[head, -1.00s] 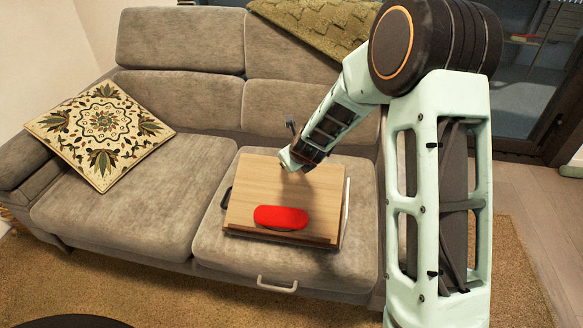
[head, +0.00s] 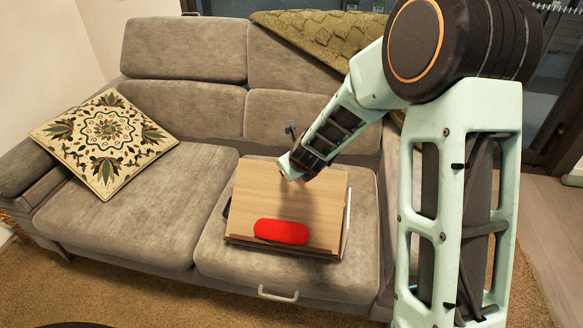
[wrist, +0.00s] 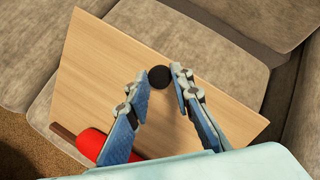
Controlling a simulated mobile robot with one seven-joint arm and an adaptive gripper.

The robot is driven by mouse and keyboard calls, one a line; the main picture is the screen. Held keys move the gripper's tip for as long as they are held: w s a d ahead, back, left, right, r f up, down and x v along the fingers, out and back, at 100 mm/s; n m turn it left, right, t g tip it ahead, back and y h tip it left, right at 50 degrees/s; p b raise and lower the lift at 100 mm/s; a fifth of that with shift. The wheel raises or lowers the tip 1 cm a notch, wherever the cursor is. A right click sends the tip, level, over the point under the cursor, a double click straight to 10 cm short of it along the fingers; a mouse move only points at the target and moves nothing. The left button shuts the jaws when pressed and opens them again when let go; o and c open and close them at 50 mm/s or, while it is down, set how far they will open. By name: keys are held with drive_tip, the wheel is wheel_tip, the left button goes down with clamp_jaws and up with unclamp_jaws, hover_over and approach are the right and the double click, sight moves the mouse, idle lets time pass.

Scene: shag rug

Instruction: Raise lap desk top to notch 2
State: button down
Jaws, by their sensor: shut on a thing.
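The lap desk's light wooden top (head: 270,195) is on the right sofa seat in the head view, with its far edge raised so it slopes toward me. It fills much of the wrist view (wrist: 100,65). A red rounded case (head: 281,232) lies against the dark ledge at its lower edge, and partly shows in the wrist view (wrist: 92,143). My gripper (wrist: 157,78) is over the top's far part, its fingers shut on a round black knob (wrist: 159,77). In the head view the arm's end hides the fingertips. The support and notches under the top are hidden.
A grey handle (head: 278,294) projects at the seat's front. A patterned cushion (head: 103,144) lies on the left seat (head: 140,205), which has clear room. A green throw (head: 320,38) hangs over the backrest. My arm covers the right side.

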drive_tip(key=shift+s+a+f, duration=0.25)
drive_tip(key=shift+s+f, duration=0.25)
drive_tip(key=shift+f, duration=0.05)
drive_tip(key=c, duration=1.7)
unclamp_jaws()
drive_tip(key=shift+c, duration=0.2)
drive_tip(key=shift+w+r, duration=0.2)
drive_tip(key=shift+v, duration=3.8)
drive_tip(key=shift+o, duration=0.3)
